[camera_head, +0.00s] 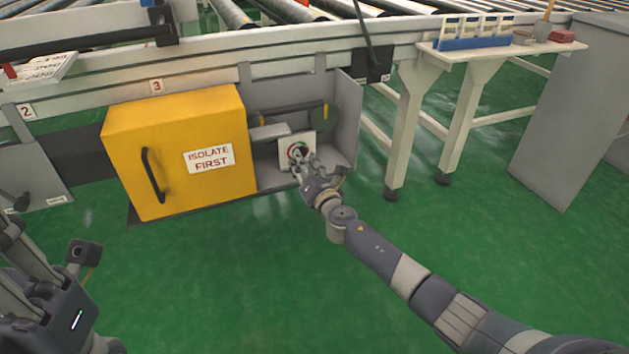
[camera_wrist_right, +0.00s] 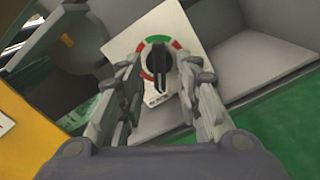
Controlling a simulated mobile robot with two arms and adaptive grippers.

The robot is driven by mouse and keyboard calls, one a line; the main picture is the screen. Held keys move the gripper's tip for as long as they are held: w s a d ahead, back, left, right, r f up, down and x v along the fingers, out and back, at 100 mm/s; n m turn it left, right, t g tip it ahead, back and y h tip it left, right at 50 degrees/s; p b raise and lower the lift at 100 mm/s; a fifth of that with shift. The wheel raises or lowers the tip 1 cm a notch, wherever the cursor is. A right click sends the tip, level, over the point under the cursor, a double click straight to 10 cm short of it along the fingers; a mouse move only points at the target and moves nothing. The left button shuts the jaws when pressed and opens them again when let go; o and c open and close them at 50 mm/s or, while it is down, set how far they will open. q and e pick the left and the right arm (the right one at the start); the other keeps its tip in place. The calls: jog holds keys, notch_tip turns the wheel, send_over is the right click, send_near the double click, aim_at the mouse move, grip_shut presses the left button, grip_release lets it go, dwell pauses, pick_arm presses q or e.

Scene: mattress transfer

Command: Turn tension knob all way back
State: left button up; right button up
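The tension knob (camera_wrist_right: 158,66) is black, on a white dial plate (camera_wrist_right: 175,28) with a green arc at the top and red arcs at the sides. Its narrow handle points down toward a small, unreadable label. In the head view the dial plate (camera_head: 311,139) sits inside the grey recess beside the yellow door. My right gripper (camera_head: 299,163) is in front of the plate and partly hides the knob. In the right wrist view my right gripper (camera_wrist_right: 160,80) is open, one finger on each side of the knob, with gaps visible. My left gripper (camera_head: 25,275) is at the lower left, away from the knob.
The yellow door (camera_head: 180,150) marked "ISOLATE FIRST" stands left of the recess. A grey side panel (camera_head: 348,115) bounds the recess on the right. Above runs the roller conveyor (camera_head: 230,14). A white side table (camera_head: 490,48) stands at right. The green floor in front is clear.

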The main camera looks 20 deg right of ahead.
jog(key=s, duration=1)
jog(key=shift+d, duration=0.1)
